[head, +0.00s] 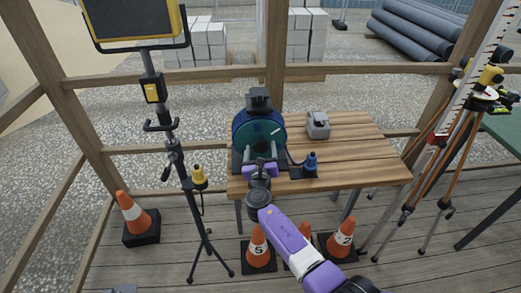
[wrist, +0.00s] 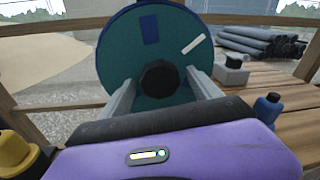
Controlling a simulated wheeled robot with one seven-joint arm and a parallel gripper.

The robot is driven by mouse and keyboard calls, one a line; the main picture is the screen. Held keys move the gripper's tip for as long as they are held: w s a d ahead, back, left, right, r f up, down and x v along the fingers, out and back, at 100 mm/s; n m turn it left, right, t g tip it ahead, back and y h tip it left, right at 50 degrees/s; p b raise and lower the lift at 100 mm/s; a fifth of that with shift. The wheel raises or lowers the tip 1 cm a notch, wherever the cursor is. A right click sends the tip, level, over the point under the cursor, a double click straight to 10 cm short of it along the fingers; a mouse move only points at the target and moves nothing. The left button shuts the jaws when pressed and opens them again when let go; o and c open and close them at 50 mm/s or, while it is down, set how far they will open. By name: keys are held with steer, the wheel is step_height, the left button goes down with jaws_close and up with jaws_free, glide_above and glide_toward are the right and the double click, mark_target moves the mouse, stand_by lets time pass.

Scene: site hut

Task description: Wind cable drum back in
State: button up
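The cable drum (head: 246,135) is a teal disc on a dark stand at the left end of the wooden table. In the wrist view its face (wrist: 115,60) fills the upper middle, with a black round hub knob (wrist: 160,80), a dark blue patch and a pale strip. My gripper (wrist: 160,76) is open in front of the drum, one finger on each side of the knob, with gaps visible. In the head view my gripper (head: 260,168) hides part of the drum's lower front. A blue plug (head: 311,161) with a dark cable stands right of the drum, also in the wrist view (wrist: 268,106).
The wooden table (head: 360,150) also carries a grey box (head: 317,125); its right side is clear. A lamp stand (head: 165,115) with a yellow-topped item is left. Orange cones (head: 132,212) stand on the floor and below the table. A tripod (head: 455,150) is right.

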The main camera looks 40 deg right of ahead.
steer(key=v, duration=0.7)
steer(key=shift+s+a+p, duration=0.25)
steer(key=shift+s+p, duration=0.05)
